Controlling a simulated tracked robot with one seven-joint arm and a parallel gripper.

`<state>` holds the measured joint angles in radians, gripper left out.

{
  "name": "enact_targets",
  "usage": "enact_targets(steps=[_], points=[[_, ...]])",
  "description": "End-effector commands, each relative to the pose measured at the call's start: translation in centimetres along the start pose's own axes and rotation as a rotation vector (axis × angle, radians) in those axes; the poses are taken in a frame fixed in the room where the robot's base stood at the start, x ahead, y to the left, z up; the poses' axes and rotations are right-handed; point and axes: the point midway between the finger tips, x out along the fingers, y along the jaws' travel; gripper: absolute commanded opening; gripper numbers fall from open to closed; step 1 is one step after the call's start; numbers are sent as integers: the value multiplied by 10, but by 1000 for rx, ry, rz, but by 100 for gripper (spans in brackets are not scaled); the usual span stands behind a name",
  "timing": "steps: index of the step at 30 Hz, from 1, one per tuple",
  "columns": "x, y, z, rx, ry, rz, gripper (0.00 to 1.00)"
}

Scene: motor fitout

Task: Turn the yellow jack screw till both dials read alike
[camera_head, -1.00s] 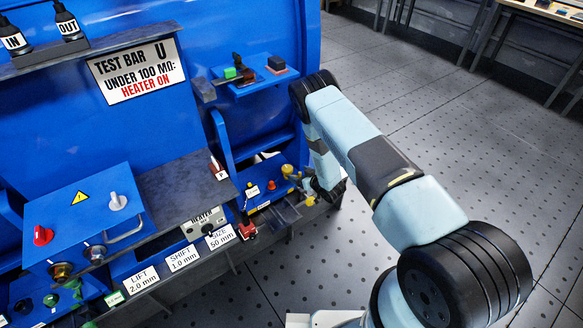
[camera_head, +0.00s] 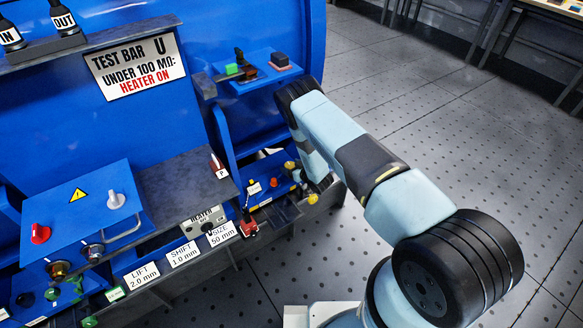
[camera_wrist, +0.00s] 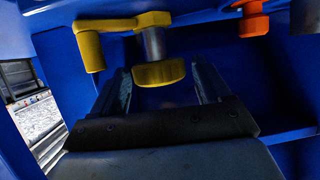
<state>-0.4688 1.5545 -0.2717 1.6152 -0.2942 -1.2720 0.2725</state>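In the wrist view the yellow jack screw shows as a round yellow knob (camera_wrist: 160,73) on a grey shaft, under a yellow arm (camera_wrist: 122,22) with a yellow post (camera_wrist: 90,50) at its left. My gripper (camera_wrist: 163,72) is open, one finger on each side of the knob. I see gaps beside the knob and cannot tell whether it lies within the fingers' depth. In the head view yellow parts (camera_head: 312,198) show at the blue stand's right end, by my wrist, which partly hides them. I cannot make out either dial or its reading.
An orange knob (camera_wrist: 252,22) hangs to the right of the yellow one. Blue walls close in around the gripper. In the head view a blue shelf (camera_head: 262,78) stands above, and a red-handled part (camera_head: 248,225) sits left of my wrist.

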Motion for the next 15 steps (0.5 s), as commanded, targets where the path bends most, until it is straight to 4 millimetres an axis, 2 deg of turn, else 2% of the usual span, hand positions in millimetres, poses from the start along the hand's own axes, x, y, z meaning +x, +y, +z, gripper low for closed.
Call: enact_targets(steps=[2,15], points=[[0,1,0,0,0,1,69],[0,1,0,1,0,2,28]])
